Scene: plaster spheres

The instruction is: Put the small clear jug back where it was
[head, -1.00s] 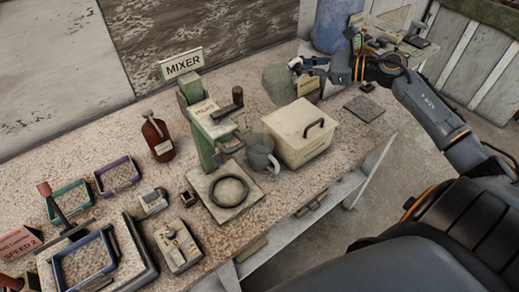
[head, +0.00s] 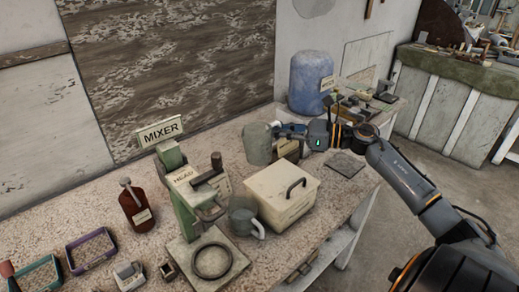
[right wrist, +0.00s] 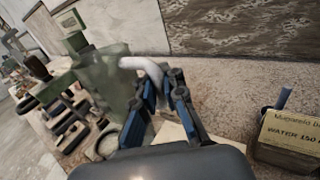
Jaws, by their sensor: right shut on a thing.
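A clear, greenish-grey jug (head: 257,143) is behind the cream lidded box. My right gripper (head: 285,130) comes to it from the right. In the right wrist view the fingers (right wrist: 160,95) are shut on the pale handle of this jug (right wrist: 108,75). Whether its base touches the bench cannot be told. A second clear jug with a handle (head: 243,216) stands between the mixer and the box. The held jug looks no smaller than this one. My left gripper is not in view.
The cream box (head: 270,188) with a dark handle stands just in front. The green mixer (head: 185,195) is to the left. A card reading WATER 150 (right wrist: 290,132) is near my gripper. A blue barrel (head: 310,82) stands behind. A dark flat tile (head: 345,166) lies right of the box.

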